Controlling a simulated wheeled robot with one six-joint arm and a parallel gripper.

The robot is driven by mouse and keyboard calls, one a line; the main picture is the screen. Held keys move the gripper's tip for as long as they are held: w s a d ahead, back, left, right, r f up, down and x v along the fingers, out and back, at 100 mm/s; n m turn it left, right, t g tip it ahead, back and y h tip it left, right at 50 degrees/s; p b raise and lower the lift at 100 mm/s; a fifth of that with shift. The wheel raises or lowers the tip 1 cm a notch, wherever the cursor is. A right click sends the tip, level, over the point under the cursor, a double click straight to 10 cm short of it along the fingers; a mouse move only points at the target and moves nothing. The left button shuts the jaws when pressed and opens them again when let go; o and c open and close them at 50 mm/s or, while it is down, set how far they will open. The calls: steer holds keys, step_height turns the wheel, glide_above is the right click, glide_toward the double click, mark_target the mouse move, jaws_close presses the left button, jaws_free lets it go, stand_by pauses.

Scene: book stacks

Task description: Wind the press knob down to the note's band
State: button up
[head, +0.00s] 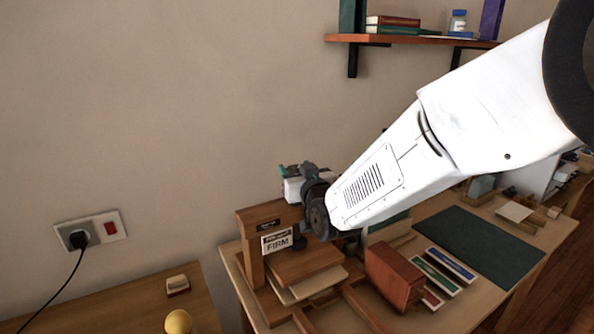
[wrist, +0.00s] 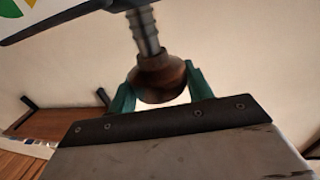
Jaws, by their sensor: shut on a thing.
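The wooden book press (head: 258,219) stands on the table in the head view, with a pressing board (head: 303,262) under its crossbeam. A note (head: 278,242) reading "FIRM" is fixed at the press; its upper line is too small to read. In the wrist view my gripper (wrist: 160,88) has its teal fingers on both sides of a brown round knob (wrist: 155,77), shut on it. A ribbed metal screw (wrist: 147,33) runs from the knob. In the head view my wrist hides the knob and part of the press. The dial or band is not readable.
A wall shelf (head: 400,39) hangs above. A socket (head: 90,230) with a plugged cable is at the left.

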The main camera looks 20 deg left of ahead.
steer(key=m+t+h, duration=0.2)
steer(key=h, duration=0.1)
steer(key=m+t+h, duration=0.1)
steer(key=m+h, duration=0.2)
steer(key=h, duration=0.1)
steer(key=shift+a+r+t+h, duration=0.1)
steer(key=shift+t+h, duration=0.2)
steer(key=shift+t, duration=0.1)
steer(key=shift+r+m+h, duration=0.1)
steer(key=shift+m+h, duration=1.6)
steer(key=shift+h, duration=0.9)
steer(key=o, duration=0.9)
steer(key=shift+o, duration=0.3)
steer(key=s, duration=0.8)
steer(key=shift+a, duration=0.2)
